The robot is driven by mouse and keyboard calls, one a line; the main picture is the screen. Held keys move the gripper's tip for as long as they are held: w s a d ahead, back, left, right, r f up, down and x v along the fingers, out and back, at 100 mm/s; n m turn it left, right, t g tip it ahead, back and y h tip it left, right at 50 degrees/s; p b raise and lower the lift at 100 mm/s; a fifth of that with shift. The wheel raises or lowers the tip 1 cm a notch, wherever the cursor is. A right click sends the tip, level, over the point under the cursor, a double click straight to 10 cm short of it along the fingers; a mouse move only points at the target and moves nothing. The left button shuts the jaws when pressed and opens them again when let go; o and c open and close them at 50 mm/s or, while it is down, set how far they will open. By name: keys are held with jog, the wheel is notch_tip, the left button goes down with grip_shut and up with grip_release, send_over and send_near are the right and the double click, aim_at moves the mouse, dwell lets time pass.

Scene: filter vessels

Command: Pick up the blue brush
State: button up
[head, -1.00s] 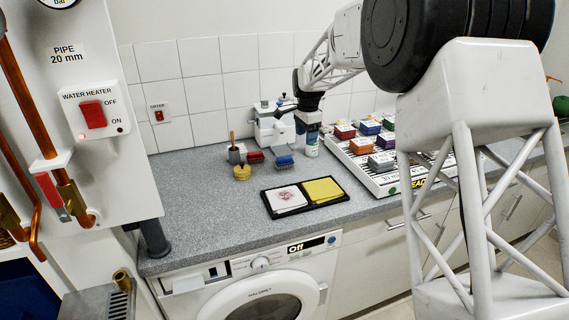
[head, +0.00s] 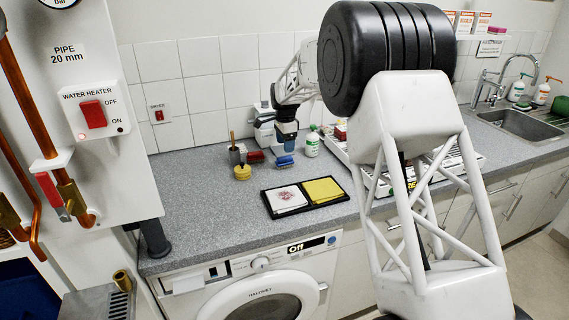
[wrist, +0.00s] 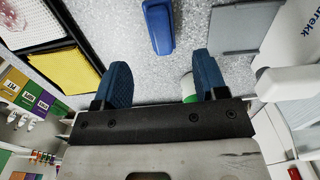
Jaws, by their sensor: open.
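The blue brush (head: 285,161) lies on the grey worktop, right of the red brush, in the head view. In the wrist view its blue back (wrist: 158,25) shows at the top middle, cut off by the frame edge. My gripper (head: 287,146) hangs just above the brush in the head view. In the wrist view my gripper (wrist: 163,75) has its two blue fingers wide apart and nothing between them. The brush lies beyond the fingertips, roughly in line with the gap, and no contact shows. Its bristles are hard to make out.
A red brush (head: 255,157), a round yellow brush (head: 242,173) and a grey pot (head: 237,154) stand to the left. A white machine (head: 263,125) is behind, a bottle (head: 312,144) to the right. The black tray (head: 268,207) with white and yellow pads lies in front.

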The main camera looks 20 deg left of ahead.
aim_at(284, 157)
jog(key=shift+f, duration=0.95)
jog(key=shift+f, duration=0.15)
jog(key=shift+a+f, duration=0.15)
jog(key=shift+f, duration=2.3)
jog(key=c, duration=1)
jog(key=shift+c, duration=0.2)
jog(key=shift+r, duration=0.15)
